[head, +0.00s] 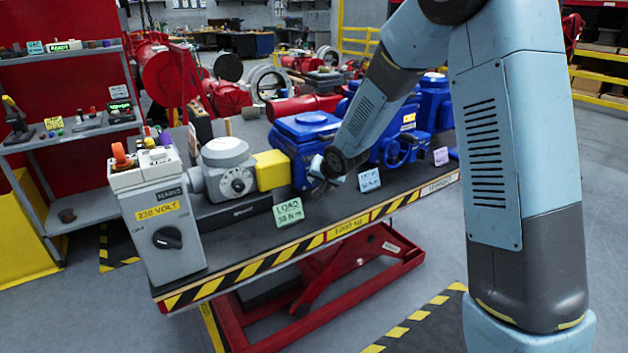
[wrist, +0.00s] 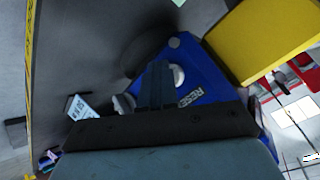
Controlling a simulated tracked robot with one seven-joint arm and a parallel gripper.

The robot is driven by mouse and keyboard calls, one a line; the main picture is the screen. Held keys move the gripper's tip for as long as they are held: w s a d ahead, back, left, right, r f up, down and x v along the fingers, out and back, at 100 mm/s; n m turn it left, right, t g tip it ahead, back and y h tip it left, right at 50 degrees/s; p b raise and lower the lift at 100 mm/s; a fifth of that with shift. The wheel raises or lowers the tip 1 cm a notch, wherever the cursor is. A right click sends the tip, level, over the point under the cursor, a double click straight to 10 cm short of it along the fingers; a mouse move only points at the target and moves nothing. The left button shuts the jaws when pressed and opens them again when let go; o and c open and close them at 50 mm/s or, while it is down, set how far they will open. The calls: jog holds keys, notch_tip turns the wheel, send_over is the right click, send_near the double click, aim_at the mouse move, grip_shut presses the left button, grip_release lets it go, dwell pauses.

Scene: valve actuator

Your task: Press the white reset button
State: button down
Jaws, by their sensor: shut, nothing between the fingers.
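A blue actuator (head: 305,130) stands on the lift table, beside the yellow block. In the wrist view its blue face (wrist: 205,82) carries a "RESET" label (wrist: 190,98). A round whitish button (wrist: 178,76) sits on that face near the label. My gripper (wrist: 155,68) is shut and empty, its fingertips just left of the button in the wrist view; I cannot tell whether they touch anything. In the head view my gripper (head: 322,170) is at the front of the blue actuator, and the button cannot be made out there.
A yellow block (wrist: 265,35) lies close to the right of the fingers in the wrist view. A grey control box (head: 160,220) stands at the table's left end. Note cards (head: 288,214) stand along the striped front edge. A second blue actuator (head: 400,145) is to the right.

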jog(key=shift+s+d, duration=0.5)
jog(key=shift+s, duration=0.15)
jog(key=shift+s, duration=0.1)
jog(key=s+d, duration=0.1)
jog(key=s, duration=0.1)
jog(key=s+d, duration=0.1)
jog(key=s, duration=0.1)
jog(key=shift+d, duration=0.4)
dwell(0.8)
